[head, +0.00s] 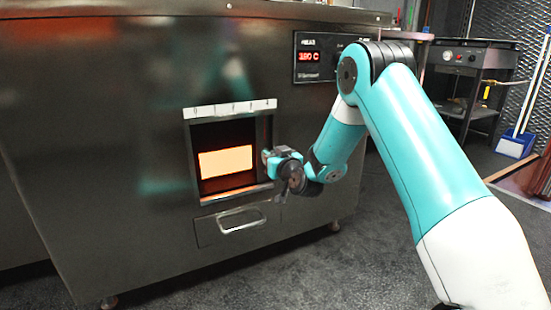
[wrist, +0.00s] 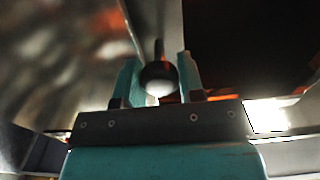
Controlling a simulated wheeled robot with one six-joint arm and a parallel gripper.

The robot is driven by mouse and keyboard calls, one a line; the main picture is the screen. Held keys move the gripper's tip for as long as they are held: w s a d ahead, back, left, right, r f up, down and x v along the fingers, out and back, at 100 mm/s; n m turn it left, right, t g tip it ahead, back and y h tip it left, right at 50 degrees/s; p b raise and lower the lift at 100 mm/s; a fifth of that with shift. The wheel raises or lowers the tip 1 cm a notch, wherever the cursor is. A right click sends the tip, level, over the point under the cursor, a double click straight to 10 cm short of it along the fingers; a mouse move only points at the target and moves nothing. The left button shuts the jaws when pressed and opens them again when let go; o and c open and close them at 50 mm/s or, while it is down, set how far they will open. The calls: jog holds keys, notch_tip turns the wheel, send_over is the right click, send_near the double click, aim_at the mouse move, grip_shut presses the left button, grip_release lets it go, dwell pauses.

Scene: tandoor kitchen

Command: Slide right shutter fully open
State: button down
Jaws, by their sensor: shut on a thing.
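The tandoor opening (head: 226,140) is a square in the steel front, and a bright orange glow shows inside it. My gripper (head: 268,160) is at the right edge of this opening in the head view. In the wrist view my gripper (wrist: 158,80) has its two teal fingers on either side of a dark round knob (wrist: 158,77) and is shut on it. A narrow metal strip (wrist: 168,25) shows behind the knob, with the dark opening to its right. I take this strip for the right shutter's edge; most of the shutter cannot be made out.
A scale strip (head: 230,109) runs above the opening. A drawer with a handle (head: 242,226) is below it. A control panel (head: 316,57) reading about 190 C is at upper right. A grill cart (head: 475,75) stands farther right. The floor in front is clear.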

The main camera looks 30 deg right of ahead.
jog(key=c, duration=0.8)
grip_release()
jog(key=shift+d+f, duration=0.1)
jog(key=shift+d, duration=0.3)
jog(key=shift+o, duration=0.3)
jog(key=shift+a, duration=0.1)
jog(key=shift+s, duration=0.1)
jog(key=s+b, duration=1.1)
jog(key=s, duration=0.6)
jog(key=shift+s+a+b, duration=0.15)
jog(key=shift+a+b, duration=0.25)
